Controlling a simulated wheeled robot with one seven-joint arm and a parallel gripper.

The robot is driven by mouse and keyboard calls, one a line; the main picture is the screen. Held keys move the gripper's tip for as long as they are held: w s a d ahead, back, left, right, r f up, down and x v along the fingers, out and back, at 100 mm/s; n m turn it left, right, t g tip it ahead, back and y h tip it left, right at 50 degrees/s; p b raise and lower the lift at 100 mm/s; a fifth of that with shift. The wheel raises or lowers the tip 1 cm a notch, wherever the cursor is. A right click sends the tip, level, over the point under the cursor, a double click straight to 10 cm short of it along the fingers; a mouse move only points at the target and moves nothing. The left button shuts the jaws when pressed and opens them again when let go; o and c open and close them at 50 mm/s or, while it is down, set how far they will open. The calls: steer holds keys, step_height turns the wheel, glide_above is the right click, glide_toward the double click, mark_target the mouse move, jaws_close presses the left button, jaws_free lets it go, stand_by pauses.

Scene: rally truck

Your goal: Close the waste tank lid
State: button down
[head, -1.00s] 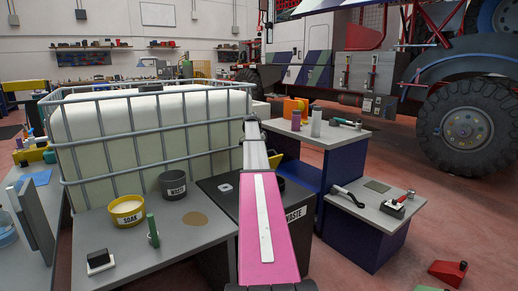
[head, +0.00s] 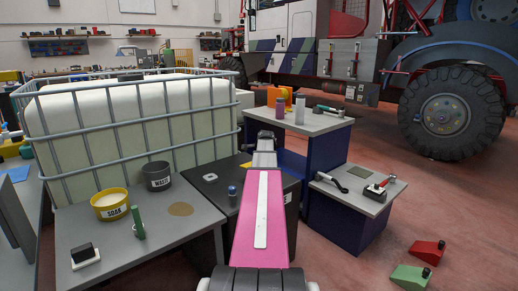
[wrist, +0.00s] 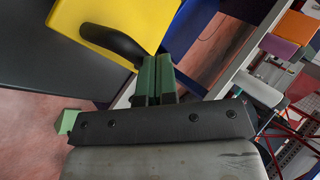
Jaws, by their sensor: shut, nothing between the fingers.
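The dark waste tank (head: 212,188) stands right of the grey work table in the head view, partly hidden behind my arm. Part of its white label shows at the right of my arm. In the wrist view a yellow panel (wrist: 148,18) with a curved black handle (wrist: 112,42) fills the upper middle; it looks like the raised lid, next to a dark surface (wrist: 40,50). My gripper (wrist: 156,60) is shut and empty, its green fingers just beside the handle's end. I cannot tell if they touch. In the head view my arm's end hides most of the lid.
A caged white tank (head: 130,125) stands behind the table.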

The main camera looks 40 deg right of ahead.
steer(key=shift+s+d+f, duration=0.1)
steer(key=shift+s+f, duration=0.35)
steer(key=shift+f, duration=0.2)
steer(key=shift+s+f, duration=0.45)
steer(key=shift+f, duration=0.2)
steer(key=s+f+v, duration=0.1)
steer(key=v, duration=0.9)
steer(key=shift+s+f, duration=0.3)
steer(key=shift+s, duration=0.05)
